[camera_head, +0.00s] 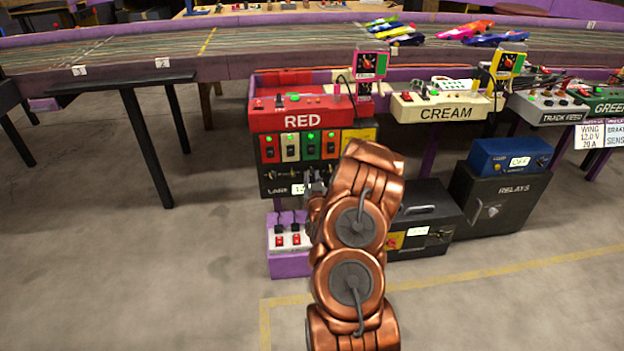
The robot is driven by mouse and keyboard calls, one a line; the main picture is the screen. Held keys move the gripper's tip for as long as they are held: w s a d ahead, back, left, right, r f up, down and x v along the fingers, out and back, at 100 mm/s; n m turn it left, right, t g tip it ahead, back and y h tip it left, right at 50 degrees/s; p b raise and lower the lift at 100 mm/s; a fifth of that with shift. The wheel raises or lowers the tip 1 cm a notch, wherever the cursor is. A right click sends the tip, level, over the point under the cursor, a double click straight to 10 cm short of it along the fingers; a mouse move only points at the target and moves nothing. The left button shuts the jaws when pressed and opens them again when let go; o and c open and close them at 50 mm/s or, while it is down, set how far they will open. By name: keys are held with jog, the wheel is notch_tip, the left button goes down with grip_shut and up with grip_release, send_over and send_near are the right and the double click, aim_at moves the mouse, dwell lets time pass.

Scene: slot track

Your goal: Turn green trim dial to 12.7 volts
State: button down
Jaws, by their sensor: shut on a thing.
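My gripper (317,182) is partly hidden by my copper-coloured arm. It is at the front of a black panel (278,182) under the RED station, below the green switch module (311,146). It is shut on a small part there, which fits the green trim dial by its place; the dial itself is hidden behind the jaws. Small knobs or levers show on the panel to the left of the gripper. A small white readout (298,189) beside the gripper is partly covered, and its full value cannot be read.
The RED station (300,122) holds red, cream, green and orange modules with lit green lamps. A power strip (290,242) with red switches stands below. A black box (425,215) and a RELAYS cabinet (505,208) stand to the right. Floor at left is clear.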

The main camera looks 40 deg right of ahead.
jog(key=m, duration=0.4)
jog(key=m+b, duration=0.1)
jog(key=m, duration=0.3)
jog(key=shift+m, duration=0.3)
jog(key=m+b, duration=0.3)
jog(key=m, duration=0.1)
jog(key=shift+f+m, duration=0.15)
jog(key=shift+m, duration=0.15)
jog(key=m+b, duration=0.3)
jog(key=shift+r+m+b, duration=0.25)
jog(key=shift+m+b, duration=0.45)
jog(key=shift+m, duration=0.1)
jog(key=c, duration=1)
grip_release()
jog(key=shift+c, duration=0.2)
